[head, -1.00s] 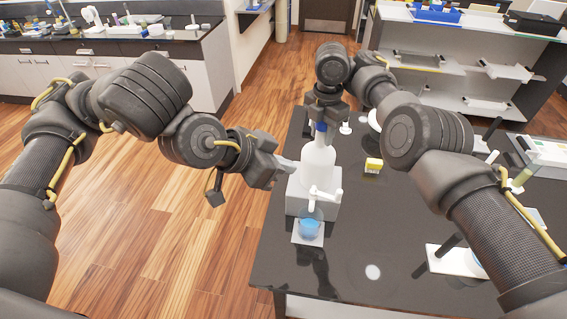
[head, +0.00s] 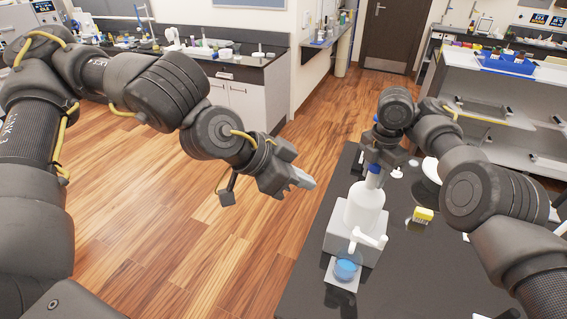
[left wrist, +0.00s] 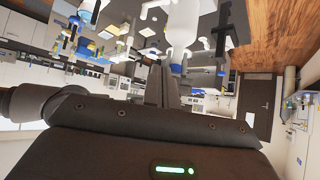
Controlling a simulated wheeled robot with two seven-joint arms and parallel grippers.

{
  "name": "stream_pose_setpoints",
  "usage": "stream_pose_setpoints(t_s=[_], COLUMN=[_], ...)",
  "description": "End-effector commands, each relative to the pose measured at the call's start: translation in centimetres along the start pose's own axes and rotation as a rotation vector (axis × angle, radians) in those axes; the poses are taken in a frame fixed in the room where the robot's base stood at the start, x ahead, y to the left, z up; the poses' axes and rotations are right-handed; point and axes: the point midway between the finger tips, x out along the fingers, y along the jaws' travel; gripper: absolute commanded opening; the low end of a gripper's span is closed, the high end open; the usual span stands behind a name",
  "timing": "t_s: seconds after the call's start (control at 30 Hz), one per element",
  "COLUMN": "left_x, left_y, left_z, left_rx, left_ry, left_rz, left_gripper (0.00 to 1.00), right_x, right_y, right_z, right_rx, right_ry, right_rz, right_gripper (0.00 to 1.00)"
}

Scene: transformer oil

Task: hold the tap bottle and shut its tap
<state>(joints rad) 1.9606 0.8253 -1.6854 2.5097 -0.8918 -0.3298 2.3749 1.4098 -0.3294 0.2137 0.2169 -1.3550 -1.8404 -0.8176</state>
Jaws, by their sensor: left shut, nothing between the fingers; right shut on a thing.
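The tap bottle (head: 365,207) is white with a blue top and stands upright on a grey-white block (head: 345,246). Its white tap (head: 371,238) sticks out low at the front, above a beaker with blue liquid (head: 346,269). My right gripper (head: 377,160) is shut on the bottle's neck from behind. My left gripper (head: 305,180) is shut and empty, left of the bottle and apart from it, over the floor side of the table edge. In the left wrist view its closed fingers (left wrist: 160,86) show before the inverted bottle (left wrist: 183,22). The tap handle's exact setting is unclear.
The beaker stands on a small white plate (head: 341,284). Open wooden floor (head: 200,230) lies left of the table. A white shelf unit (head: 490,105) stands behind.

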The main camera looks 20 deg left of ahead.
Motion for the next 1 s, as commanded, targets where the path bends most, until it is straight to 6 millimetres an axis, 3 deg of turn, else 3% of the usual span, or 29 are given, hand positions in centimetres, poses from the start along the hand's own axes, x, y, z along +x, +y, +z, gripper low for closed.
stream_pose_setpoints(t_s=[0.5,0.83,1.0], left_x=[-3.5,-3.8,-3.8], left_y=[-2.3,-2.5,-2.5], left_z=[0.2,0.3,0.3], left_rx=[-0.002,0.000,0.000], left_ry=[0.004,0.001,0.001], left_rz=[0.000,0.001,0.001], left_gripper=[0.00,0.00,0.20], right_x=[0.1,0.1,0.1], right_y=[0.0,0.0,0.0], right_z=[0.0,0.0,0.0], right_rx=[0.001,0.000,0.000], right_ry=[0.001,0.001,0.001], right_rz=[-0.001,-0.001,-0.001], right_gripper=[0.13,0.13,0.13])
